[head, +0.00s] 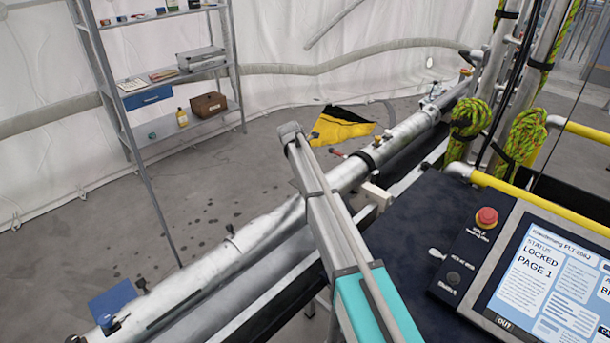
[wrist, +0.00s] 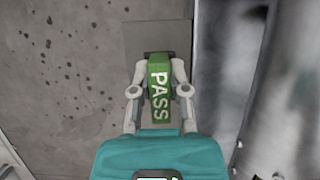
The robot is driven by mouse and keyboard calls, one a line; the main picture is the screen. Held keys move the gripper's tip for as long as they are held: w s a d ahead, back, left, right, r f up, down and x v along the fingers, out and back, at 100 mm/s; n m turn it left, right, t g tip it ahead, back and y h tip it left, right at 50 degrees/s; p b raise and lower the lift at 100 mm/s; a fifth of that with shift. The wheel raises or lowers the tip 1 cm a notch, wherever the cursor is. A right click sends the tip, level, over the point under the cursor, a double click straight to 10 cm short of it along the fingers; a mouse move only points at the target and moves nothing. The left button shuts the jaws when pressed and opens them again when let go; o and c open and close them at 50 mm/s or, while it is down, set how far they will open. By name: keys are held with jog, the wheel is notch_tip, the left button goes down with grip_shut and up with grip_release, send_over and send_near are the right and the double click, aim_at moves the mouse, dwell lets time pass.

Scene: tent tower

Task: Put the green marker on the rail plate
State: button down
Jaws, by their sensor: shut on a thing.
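My gripper (wrist: 158,75) is shut on the green marker (wrist: 158,92), which carries the word PASS in white letters. The marker sits between the two fingers, its printed face toward the wrist camera. A flat grey rectangular plate (wrist: 140,36) shows under and beyond the marker in the wrist view; it may be the rail plate. I cannot tell whether the marker touches it. The lower part of the plate is partly hidden by the gripper. The marker and fingertips do not show in the head view, where my arm crosses the middle.
A long silver pipe (head: 255,235) runs diagonally across the head view; shiny metal also stands right of the gripper in the wrist view (wrist: 232,80). A blue plate (head: 113,300) is at its near end. A control panel (head: 545,275) stands at right, and shelves (head: 170,75) at back left.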

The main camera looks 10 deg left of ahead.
jog(key=shift+w+f+b, duration=0.4)
jog(key=shift+f+b, duration=0.15)
jog(key=shift+f, duration=0.1)
jog(key=shift+f+b, duration=1.35)
jog(key=shift+f, duration=0.15)
jog(key=c, duration=0.6)
grip_release()
jog(key=shift+r, duration=0.2)
jog(key=p+v, duration=0.2)
jog(key=shift+s+r+p, duration=0.1)
jog(key=shift+r+p, duration=0.25)
jog(key=shift+r, duration=0.05)
jog(key=p+v, duration=0.8)
jog(key=v, duration=0.1)
jog(key=shift+r, duration=0.1)
